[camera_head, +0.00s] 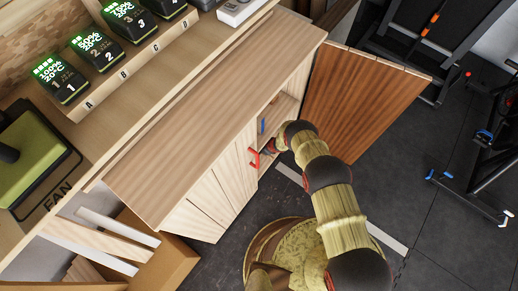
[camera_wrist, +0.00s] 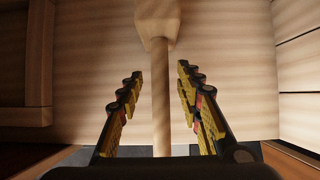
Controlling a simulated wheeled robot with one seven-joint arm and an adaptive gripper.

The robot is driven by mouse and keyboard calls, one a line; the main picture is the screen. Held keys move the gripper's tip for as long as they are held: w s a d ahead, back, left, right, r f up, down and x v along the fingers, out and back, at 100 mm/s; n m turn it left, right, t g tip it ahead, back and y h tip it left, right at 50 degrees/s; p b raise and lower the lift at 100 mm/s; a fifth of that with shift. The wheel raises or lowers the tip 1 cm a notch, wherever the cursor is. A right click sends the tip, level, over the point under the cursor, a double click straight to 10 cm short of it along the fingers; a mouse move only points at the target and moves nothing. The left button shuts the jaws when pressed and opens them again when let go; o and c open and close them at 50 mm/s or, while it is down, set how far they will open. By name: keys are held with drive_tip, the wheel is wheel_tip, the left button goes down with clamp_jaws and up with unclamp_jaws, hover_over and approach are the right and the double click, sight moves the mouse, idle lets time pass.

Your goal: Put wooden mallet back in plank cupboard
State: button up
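The plank cupboard (camera_head: 228,188) stands under the bench ledge in the head view, with one door (camera_head: 365,95) swung wide open to the right. My arm reaches into its opening, and the gripper is mostly hidden there in the head view. In the wrist view the wooden mallet (camera_wrist: 161,105) lies on a pale wooden surface, its block head at the top and its handle pointing toward me. My gripper (camera_wrist: 160,70) is open, with one finger on each side of the handle and a visible gap on both sides. The mallet cannot be made out in the head view.
A red handle (camera_head: 254,158) sticks out at the cupboard front beside my arm. Wooden walls flank the space in the wrist view. Numbered battery packs (camera_head: 98,50) stand on the upper left shelf. A crate with wood pieces (camera_head: 150,262) is at lower left. Dark floor lies at right.

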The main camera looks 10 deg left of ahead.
drive_tip(key=shift+r, duration=0.1)
drive_tip(key=p+v, duration=0.6)
drive_tip(key=v, duration=0.6)
drive_tip(key=shift+d, duration=0.1)
idle(0.4)
